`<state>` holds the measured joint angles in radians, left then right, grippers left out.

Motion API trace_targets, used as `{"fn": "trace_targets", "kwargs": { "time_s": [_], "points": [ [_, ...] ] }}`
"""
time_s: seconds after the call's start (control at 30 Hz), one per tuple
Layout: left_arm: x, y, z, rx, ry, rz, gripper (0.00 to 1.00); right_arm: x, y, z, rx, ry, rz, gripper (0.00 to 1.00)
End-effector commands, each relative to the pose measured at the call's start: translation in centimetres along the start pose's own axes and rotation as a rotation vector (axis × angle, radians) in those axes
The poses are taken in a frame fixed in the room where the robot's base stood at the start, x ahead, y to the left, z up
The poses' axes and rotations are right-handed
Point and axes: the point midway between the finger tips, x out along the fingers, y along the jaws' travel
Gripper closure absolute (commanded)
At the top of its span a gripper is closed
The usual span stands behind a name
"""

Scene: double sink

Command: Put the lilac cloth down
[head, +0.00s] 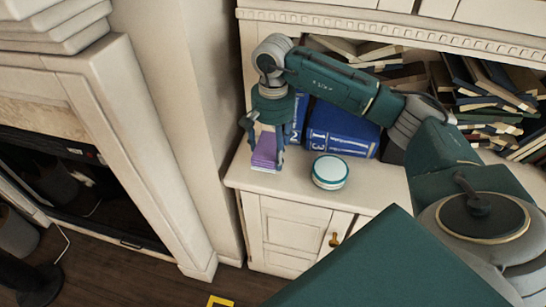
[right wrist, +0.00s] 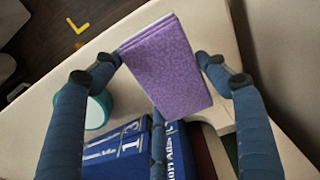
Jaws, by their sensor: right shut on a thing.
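The lilac cloth (head: 265,148) is a folded, flat purple pad at the left end of the cabinet top. My right gripper (head: 264,157) points down there and is shut on the cloth, with a finger at each side. The right wrist view shows the cloth (right wrist: 172,68) tilted between the fingertips (right wrist: 157,62). The cloth's lower edge is close to the cabinet top (head: 240,178); I cannot tell whether it touches. My left gripper is not in view.
Blue books (head: 341,130) stand just right of the gripper. A round white and teal container (head: 330,171) sits on the cabinet top near its front edge. Many books (head: 490,85) lie piled on the right. A fireplace (head: 75,180) is at the left.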

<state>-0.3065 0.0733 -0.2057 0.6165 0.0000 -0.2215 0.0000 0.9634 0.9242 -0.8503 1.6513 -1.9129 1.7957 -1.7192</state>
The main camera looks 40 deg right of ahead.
Motion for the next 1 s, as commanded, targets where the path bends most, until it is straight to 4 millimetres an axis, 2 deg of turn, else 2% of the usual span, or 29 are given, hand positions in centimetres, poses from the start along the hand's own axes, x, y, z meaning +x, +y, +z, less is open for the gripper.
{"fn": "trace_targets", "kwargs": {
  "time_s": [0.3, 0.67, 0.7, 0.77, 0.8, 1.0],
  "points": [
    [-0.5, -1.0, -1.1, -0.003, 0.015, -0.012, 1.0, 4.0, 0.1, 0.1, -0.001, -0.002, 0.002, 0.48],
    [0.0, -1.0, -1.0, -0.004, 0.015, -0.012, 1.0, 4.6, 0.0, 0.0, -0.001, 0.0, 0.001, 0.48],
    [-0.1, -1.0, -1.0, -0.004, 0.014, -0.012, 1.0, 4.5, 0.0, 0.0, -0.001, 0.0, 0.0, 0.23],
    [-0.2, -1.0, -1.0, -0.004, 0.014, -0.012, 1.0, 4.5, 0.0, 0.0, -0.001, 0.0, 0.0, 0.11],
    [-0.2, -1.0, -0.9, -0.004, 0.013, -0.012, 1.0, 4.5, 0.0, 0.0, -0.001, 0.0, 0.0, 0.08],
    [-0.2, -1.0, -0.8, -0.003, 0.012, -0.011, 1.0, 4.4, 0.0, 0.0, -0.001, -0.001, 0.0, 0.08]
  ]
}}
